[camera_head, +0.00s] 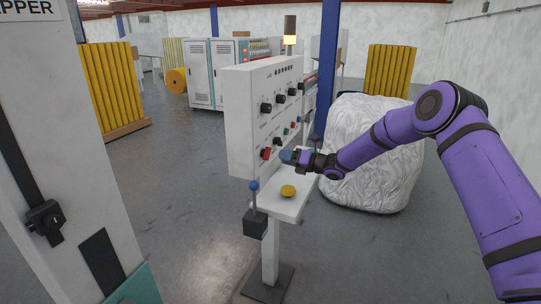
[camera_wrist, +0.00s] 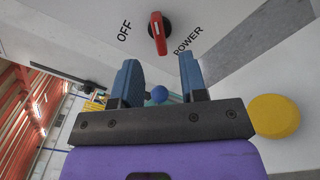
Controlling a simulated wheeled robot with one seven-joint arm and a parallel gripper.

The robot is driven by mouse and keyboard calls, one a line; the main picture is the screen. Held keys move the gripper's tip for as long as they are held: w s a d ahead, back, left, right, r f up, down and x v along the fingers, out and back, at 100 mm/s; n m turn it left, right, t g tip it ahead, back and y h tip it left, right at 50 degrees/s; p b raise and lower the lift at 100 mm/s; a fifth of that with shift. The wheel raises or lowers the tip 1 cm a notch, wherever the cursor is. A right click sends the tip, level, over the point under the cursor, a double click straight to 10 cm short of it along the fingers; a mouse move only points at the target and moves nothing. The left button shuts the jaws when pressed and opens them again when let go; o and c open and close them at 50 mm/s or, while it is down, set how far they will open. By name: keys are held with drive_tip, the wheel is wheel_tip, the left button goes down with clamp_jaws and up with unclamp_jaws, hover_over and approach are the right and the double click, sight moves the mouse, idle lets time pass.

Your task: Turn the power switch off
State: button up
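The power switch is a red-handled rotary knob (camera_head: 266,153) low on the white control panel (camera_head: 246,115). In the wrist view the red handle (camera_wrist: 158,33) sits on a black round base, between the printed words OFF and POWER. The handle lies nearly up and down in that picture, not along the line of the OFF label. My gripper (camera_head: 286,156) is close to the panel, just right of the switch in the head view.
A yellow round button (camera_head: 288,191) is on the white shelf below my gripper; it also shows in the wrist view (camera_wrist: 274,116). A blue-knobbed lever (camera_head: 254,187) stands on a dark box left of the shelf. A large wrapped bale (camera_head: 375,165) stands behind my arm.

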sight(270, 152)
drive_tip(key=x, duration=0.6)
drive_tip(key=shift+a, duration=0.25)
drive_tip(key=c, duration=0.6)
drive_tip(key=shift+o, duration=0.2)
